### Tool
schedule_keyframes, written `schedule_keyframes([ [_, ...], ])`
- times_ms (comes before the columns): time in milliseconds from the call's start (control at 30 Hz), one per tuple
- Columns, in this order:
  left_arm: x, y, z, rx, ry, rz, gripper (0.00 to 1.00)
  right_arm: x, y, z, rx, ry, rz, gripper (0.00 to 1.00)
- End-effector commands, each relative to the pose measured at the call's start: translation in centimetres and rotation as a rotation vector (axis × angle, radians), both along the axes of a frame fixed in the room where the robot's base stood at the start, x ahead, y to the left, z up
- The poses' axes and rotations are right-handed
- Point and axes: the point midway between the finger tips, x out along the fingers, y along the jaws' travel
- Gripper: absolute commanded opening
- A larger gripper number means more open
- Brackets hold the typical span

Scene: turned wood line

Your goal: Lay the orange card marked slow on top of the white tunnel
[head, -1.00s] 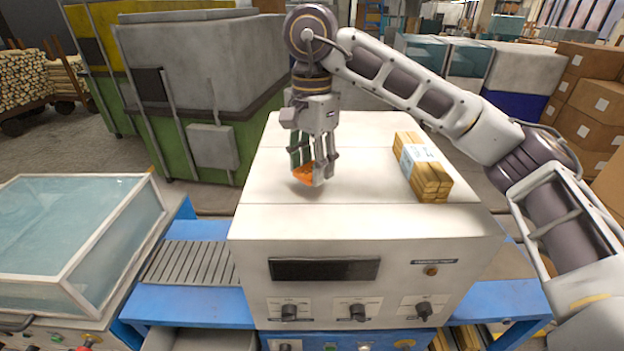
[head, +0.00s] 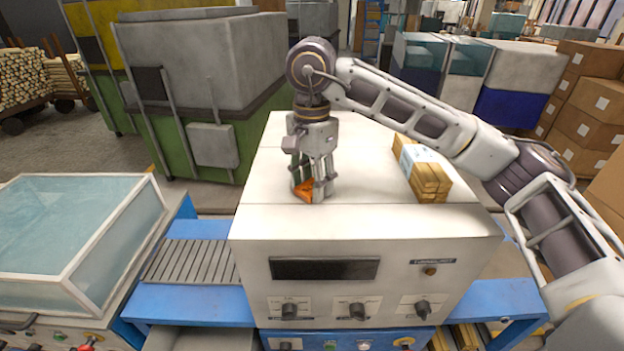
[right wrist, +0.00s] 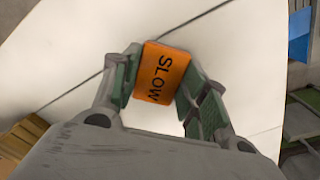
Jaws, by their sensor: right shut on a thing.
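The white tunnel (head: 350,226) is a large white box-shaped machine with dials on its front, standing over the conveyor. My right gripper (head: 312,192) points down at its top, left of the middle. It is shut on the orange card (head: 304,190), which shows between the fingertips, low at the tunnel's top. In the right wrist view the card (right wrist: 161,73) reads SLOW and sits between the two green-padded fingers, with the white top behind it. I cannot tell whether the card touches the top. My left gripper is not in view.
A strapped bundle of wooden sticks (head: 428,182) lies on the tunnel's top at the right. A roller conveyor (head: 190,262) and a glass-covered machine (head: 75,235) are at the left. Green and grey bins (head: 215,95) stand behind. The top's front part is clear.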

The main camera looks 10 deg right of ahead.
Motion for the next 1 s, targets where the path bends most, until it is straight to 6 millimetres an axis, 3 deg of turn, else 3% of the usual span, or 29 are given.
schedule_keyframes([
  [167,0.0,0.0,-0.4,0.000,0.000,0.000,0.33,0.0,0.0,-0.3,0.000,0.000,0.000,0.28],
  [200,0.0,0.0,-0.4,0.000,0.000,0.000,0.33,0.0,0.0,-0.4,0.000,0.000,0.000,0.45],
  [367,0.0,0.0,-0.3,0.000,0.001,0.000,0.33,0.0,0.0,-0.3,0.000,0.000,0.000,0.66],
  [1000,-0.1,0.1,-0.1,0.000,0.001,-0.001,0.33,0.1,0.0,0.7,0.001,-0.003,0.000,0.66],
])
